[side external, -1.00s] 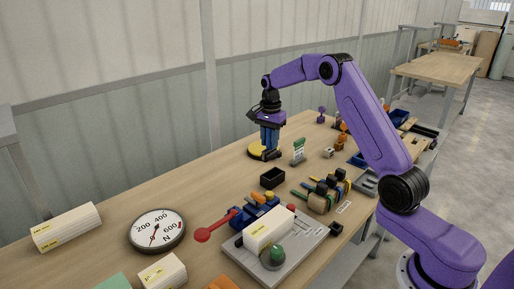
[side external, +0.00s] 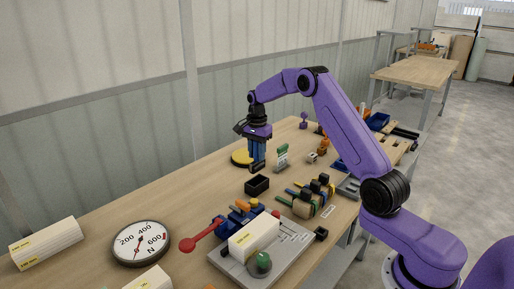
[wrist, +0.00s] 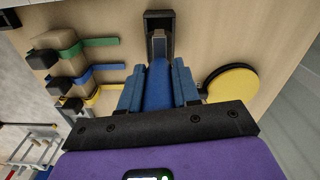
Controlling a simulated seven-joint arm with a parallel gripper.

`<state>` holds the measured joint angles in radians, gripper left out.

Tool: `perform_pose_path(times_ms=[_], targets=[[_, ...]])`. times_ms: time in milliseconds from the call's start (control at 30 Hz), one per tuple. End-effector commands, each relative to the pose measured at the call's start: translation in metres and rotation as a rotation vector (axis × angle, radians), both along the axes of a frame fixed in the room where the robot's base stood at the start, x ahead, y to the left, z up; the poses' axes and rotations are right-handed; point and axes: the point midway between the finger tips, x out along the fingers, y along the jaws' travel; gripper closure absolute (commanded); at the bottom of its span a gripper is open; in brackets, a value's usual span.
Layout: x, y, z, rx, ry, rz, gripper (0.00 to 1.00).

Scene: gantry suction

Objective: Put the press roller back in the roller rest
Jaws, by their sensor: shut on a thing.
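My gripper (side external: 257,152) points straight down above the bench. Its blue fingers are shut on the press roller, whose blue handle (wrist: 158,88) shows between them in the wrist view. A dark end (side external: 257,167) of it shows below the fingertips in the side view. A small black open-topped box (side external: 257,187), which looks like the roller rest, stands on the bench just in front of the gripper. It also shows past the fingertips in the wrist view (wrist: 150,22). The box looks empty. I cannot tell the exact height of the roller above the bench.
A yellow disc (side external: 242,158) lies behind the gripper. A small green and white stand (side external: 281,158) is close on its right. Tools with coloured strips (side external: 307,200) lie right of the box. A grey plate (side external: 285,262), red lever (side external: 200,238) and dial (side external: 141,243) are nearer the camera.

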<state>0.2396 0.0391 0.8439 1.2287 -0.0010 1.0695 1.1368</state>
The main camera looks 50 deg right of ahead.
Motion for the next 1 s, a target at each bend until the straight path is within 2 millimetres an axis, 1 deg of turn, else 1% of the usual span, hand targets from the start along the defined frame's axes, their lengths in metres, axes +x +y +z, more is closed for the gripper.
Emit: perform_pose_path(times_ms=[200, 400, 600, 1000], targets=[[0.0, 0.0, -0.018, 0.0, 0.0, 0.0, 1.0], [0.0, 0.0, -0.028, -0.001, -0.001, 0.0, 1.0], [0.0, 0.0, -0.032, -0.001, -0.001, 0.0, 1.0], [0.0, 0.0, -0.032, -0.001, -0.001, 0.0, 1.0]])
